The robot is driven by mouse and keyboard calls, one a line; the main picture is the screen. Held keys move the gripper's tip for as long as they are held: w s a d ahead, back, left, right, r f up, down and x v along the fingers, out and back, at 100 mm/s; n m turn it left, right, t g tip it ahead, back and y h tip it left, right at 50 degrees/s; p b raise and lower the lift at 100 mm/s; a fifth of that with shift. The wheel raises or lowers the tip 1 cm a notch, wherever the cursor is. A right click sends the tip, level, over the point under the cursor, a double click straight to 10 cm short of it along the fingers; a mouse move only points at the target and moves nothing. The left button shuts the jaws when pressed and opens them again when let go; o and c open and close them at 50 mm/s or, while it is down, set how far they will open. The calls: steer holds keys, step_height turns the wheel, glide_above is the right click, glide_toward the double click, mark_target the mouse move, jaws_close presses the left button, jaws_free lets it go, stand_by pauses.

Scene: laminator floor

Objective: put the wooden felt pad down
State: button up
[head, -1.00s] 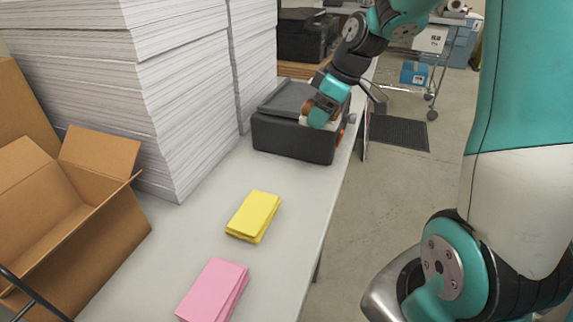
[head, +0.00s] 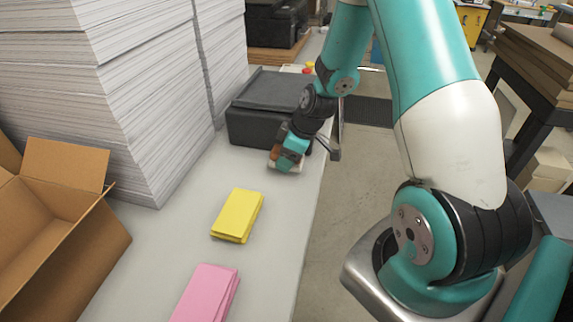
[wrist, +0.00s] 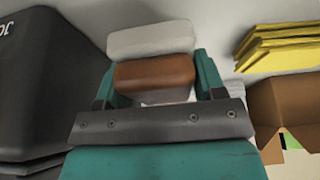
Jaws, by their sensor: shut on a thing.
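My gripper (head: 287,160) is shut on the wooden felt pad (head: 276,156), on the table in front of the black machine. In the wrist view the pad (wrist: 154,76) shows a brown wooden block with a pale felt layer (wrist: 150,40) along it, between my two teal fingers. In the head view my gripper partly hides the pad. The pad is at or just above the grey table top (head: 185,205); I cannot tell whether it touches.
The black machine (head: 262,105) stands just behind my gripper. Yellow pads (head: 238,214) and pink pads (head: 206,293) lie nearer on the table. Tall paper stacks (head: 120,90) and an open cardboard box (head: 60,230) line the left. The table's right edge is close to my gripper.

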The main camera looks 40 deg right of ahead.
mark_target(288, 175)
steer(key=shift+f, duration=1.85)
steer(key=shift+f, duration=0.1)
steer(key=o, duration=1)
steer(key=shift+s, duration=0.1)
steer(key=b+v, duration=0.2)
steer(key=v, duration=1)
steer(key=s+a+r+g+y, duration=0.1)
steer(key=s+a+r, duration=0.1)
steer(key=a+r, duration=0.35)
steer(key=s+a+r, duration=0.1)
steer(key=a+r, duration=0.1)
steer(key=a, duration=0.6)
steer(key=s+a+r+g, duration=0.1)
steer(key=s+a+r, duration=0.1)
steer(key=s+a, duration=0.2)
steer(key=s+a+r, duration=0.2)
steer(key=s+a, duration=0.2)
steer(key=s, duration=0.2)
steer(key=s+a+r+g, duration=0.1)
steer(key=s+a+r, duration=0.1)
steer(key=s+a, duration=0.2)
steer(key=shift+s+m+g, duration=0.3)
steer(key=shift+s, duration=0.5)
